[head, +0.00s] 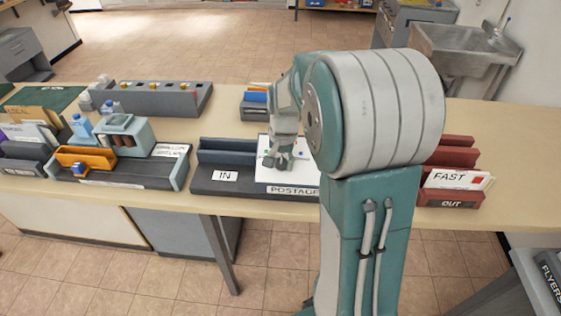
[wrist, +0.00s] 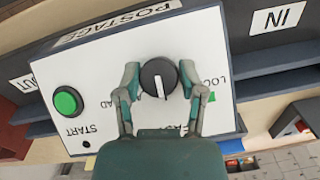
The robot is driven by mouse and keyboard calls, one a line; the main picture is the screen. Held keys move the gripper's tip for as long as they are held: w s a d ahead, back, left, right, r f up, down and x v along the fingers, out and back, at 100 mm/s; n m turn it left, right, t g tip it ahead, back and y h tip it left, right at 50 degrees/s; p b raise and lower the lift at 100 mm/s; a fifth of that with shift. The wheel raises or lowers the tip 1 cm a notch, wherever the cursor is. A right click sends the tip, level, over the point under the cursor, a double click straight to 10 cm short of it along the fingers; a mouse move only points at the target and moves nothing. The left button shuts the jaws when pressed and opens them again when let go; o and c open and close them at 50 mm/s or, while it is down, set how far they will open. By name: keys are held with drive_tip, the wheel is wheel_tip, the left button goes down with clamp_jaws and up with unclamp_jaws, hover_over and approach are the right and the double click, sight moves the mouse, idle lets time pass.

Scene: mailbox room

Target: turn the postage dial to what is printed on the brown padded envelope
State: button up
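The postage dial (wrist: 158,78) is a dark round knob on the white postage panel (wrist: 105,75). Its white pointer line points down in the wrist view, towards a partly covered label. My gripper (wrist: 160,72) is open, with one finger on each side of the dial and small gaps visible. In the head view my gripper (head: 278,163) is low over the panel (head: 305,172), and the dial is hidden. A tan-brown envelope (head: 38,114) stands in the far left rack; it may be the brown padded one, and no print is readable on it.
Envelope supplies (head: 120,165) stand left.

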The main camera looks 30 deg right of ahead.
drive_tip(key=shift+c, duration=0.8)
drive_tip(key=shift+n, duration=0.4)
drive_tip(key=n+g+h, duration=0.1)
drive_tip(key=n+h, duration=0.1)
drive_tip(key=n, duration=0.1)
drive_tip(key=shift+a+f, duration=0.1)
drive_tip(key=shift+a, duration=0.05)
drive_tip(key=n+h, duration=0.2)
drive_tip(key=n, duration=0.1)
drive_tip(key=shift+g, duration=0.3)
drive_tip(key=shift+n+h, duration=1.1)
drive_tip(key=shift+n, duration=0.5)
